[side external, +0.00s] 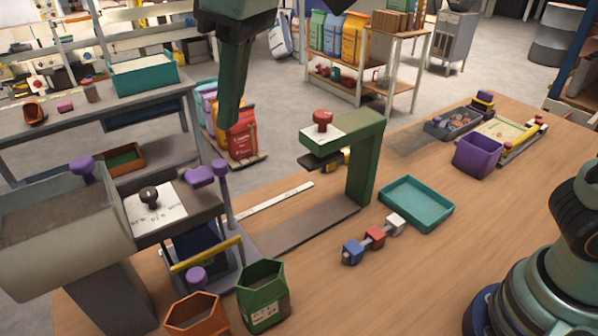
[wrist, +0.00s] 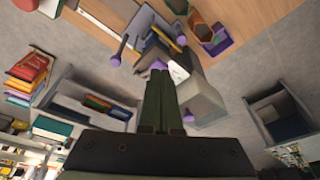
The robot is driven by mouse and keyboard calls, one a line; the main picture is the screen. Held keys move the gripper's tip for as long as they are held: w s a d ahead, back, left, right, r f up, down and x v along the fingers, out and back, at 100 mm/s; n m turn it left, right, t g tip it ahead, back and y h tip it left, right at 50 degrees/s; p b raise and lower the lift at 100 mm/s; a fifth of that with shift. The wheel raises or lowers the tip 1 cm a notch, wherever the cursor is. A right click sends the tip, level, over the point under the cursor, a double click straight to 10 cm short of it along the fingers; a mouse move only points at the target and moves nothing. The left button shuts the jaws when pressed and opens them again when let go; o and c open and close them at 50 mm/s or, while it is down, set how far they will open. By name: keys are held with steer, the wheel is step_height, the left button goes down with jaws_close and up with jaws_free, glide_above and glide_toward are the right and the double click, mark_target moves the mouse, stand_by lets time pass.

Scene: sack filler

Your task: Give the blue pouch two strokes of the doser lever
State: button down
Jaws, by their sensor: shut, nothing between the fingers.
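My gripper (side external: 229,148) is shut and empty, pointing down in the air above and behind the doser in the side view. In the wrist view, its fingertips (wrist: 161,74) point toward the doser, in line with a purple knob (wrist: 158,65). The doser (side external: 40,235) is a grey hopper with purple knobs and a white card carrying a black knob. A purple lever-like knob (side external: 200,177) sits at its right end, by an upright post. A dark blue shape (side external: 198,243), perhaps the blue pouch, is partly hidden under the doser behind a yellow bar.
An orange pouch (side external: 193,316) and a green pouch (side external: 263,297) stand open in front. A green press frame (side external: 364,165) with a red knob stands mid-table. A teal tray (side external: 416,204), colored blocks (side external: 375,237) and a purple bin (side external: 478,156) lie to the right.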

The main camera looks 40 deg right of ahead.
mark_target(197, 174)
steer(key=shift+v, duration=1.15)
stand_by(0.6)
steer(key=w+a+f, duration=0.2)
steer(key=w, duration=0.1)
steer(key=shift+w+a+f, duration=0.1)
steer(key=shift+a+f, duration=0.3)
steer(key=shift+x, duration=3.55)
